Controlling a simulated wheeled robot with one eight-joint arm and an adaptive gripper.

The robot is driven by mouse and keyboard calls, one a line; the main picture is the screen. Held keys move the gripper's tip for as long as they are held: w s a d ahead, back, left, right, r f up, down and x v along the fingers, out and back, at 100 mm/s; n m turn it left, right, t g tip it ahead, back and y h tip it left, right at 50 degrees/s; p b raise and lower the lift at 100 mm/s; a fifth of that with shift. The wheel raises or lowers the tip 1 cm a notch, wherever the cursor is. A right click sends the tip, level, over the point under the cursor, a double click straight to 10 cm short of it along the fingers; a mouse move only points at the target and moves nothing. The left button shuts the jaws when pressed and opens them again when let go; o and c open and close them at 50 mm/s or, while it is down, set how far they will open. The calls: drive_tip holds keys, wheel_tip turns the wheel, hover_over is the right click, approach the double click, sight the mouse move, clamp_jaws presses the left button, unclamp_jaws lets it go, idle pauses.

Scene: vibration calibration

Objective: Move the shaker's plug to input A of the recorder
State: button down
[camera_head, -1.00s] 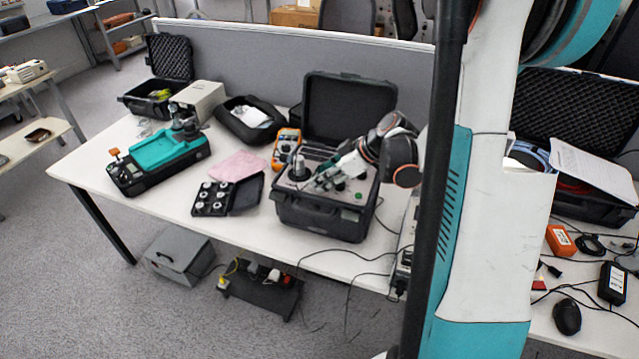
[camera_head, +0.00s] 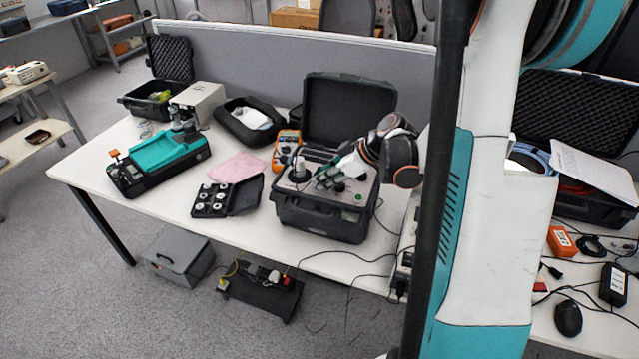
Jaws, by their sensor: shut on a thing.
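An open black case (camera_head: 318,222) with a grey control panel stands on the white table, and looks like the shaker unit. A dark cylinder with a light top (camera_head: 299,171) stands at the panel's left. My gripper (camera_head: 326,180) is low over the panel's middle, with its fingers shut. What it holds is too small and covered to make out, so I cannot tell whether it is the plug or whether it touches a socket. A grey box (camera_head: 404,262) at the table's right edge, with cables, is partly hidden by my arm; I cannot tell whether it is the recorder.
An orange multimeter (camera_head: 286,148), pink cloth (camera_head: 237,167), black adapter tray (camera_head: 211,200) and teal device (camera_head: 165,150) lie to the left. The case's raised lid (camera_head: 349,109) stands behind my gripper. Loose cables (camera_head: 345,259) cross the table's front right.

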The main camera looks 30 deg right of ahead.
drive_tip(key=shift+r, duration=0.85)
idle(0.9)
drive_tip(key=shift+r+p, duration=1.35)
drive_tip(key=shift+r, duration=0.3)
drive_tip(key=shift+r, duration=0.15)
